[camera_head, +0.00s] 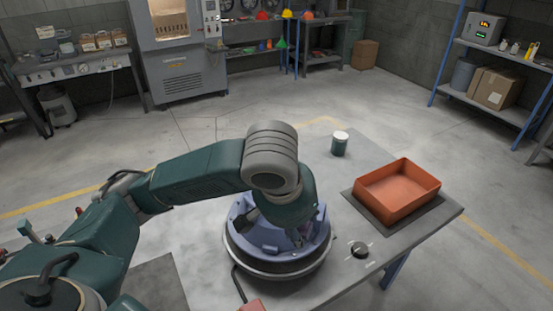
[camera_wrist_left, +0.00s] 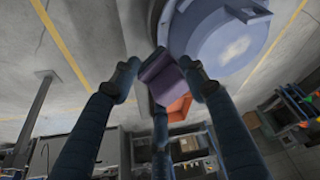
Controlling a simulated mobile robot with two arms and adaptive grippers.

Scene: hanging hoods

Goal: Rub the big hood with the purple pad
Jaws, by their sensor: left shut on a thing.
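The purple pad (camera_wrist_left: 158,79) is held between the fingers of my left gripper (camera_wrist_left: 161,70) in the left wrist view. A large pale lavender-blue round body, which looks like the big hood (camera_wrist_left: 216,30), is close beside the pad there, at the upper right. I cannot tell whether they touch. In the head view a lavender-blue round body (camera_head: 318,229) with a metallic rim sits on the table. My left arm reaches over it from the left and hides its middle, the pad and most of the gripper. My right gripper is not seen.
An orange tray (camera_head: 401,190) stands on a dark mat at the table's right. A dark jar with a white lid (camera_head: 340,143) stands at the far edge. A black knob (camera_head: 360,249) is right of the round body. A cable runs at its front left.

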